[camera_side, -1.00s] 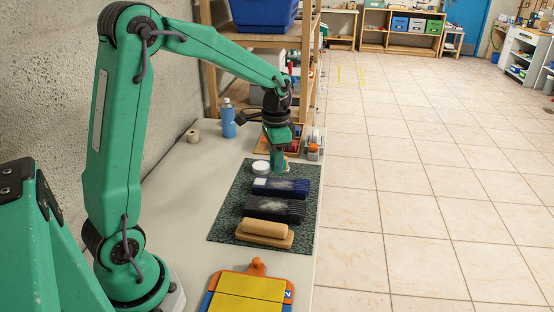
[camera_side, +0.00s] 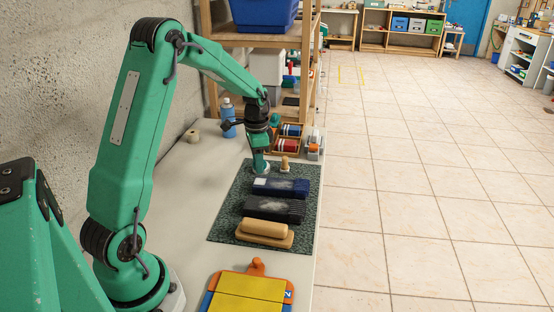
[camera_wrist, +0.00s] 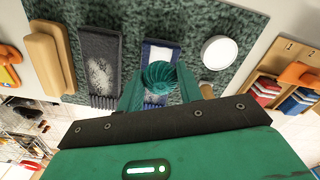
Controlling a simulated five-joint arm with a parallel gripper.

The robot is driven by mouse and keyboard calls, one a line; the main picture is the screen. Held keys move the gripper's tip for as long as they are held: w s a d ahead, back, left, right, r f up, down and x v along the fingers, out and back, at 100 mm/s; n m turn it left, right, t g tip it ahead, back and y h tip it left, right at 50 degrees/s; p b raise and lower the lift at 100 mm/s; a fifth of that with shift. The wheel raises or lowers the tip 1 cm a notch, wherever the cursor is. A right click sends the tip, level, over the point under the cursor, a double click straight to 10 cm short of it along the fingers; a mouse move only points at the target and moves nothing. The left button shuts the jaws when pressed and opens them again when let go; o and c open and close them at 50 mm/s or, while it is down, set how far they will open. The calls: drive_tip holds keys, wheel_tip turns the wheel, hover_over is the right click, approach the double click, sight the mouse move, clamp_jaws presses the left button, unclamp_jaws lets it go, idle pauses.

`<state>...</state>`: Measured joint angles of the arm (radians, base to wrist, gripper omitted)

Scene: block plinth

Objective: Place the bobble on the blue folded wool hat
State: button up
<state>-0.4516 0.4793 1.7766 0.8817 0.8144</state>
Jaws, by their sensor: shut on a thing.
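My gripper (camera_side: 260,165) is low over the far part of the dark green mat (camera_side: 226,217). In the wrist view, my gripper (camera_wrist: 160,85) is shut on a ribbed, round teal bobble (camera_wrist: 160,73). The blue folded wool hat (camera_side: 288,188) lies on the mat with a white patch at its left end and a pale fuzzy streak. In the wrist view, the bobble and fingers overlap the blue hat (camera_wrist: 160,52) and hide part of it. I cannot tell whether they touch. The bobble cannot be made out in the side view.
A black folded piece (camera_side: 270,209) and a tan block on a base (camera_side: 264,230) lie nearer. A white disc (camera_wrist: 218,51) and a small wooden peg (camera_side: 284,164) are beyond the hat.

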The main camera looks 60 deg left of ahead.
drive_tip(key=shift+f, duration=2)
drive_tip(key=shift+f, duration=0.15)
drive_tip(key=o, duration=1)
drive_tip(key=shift+c, duration=0.2)
wheel_tip(320, 180, up, 12)
drive_tip(key=shift+f, duration=0.1)
drive_tip(key=shift+r, duration=0.25)
drive_tip(key=shift+d, duration=0.1)
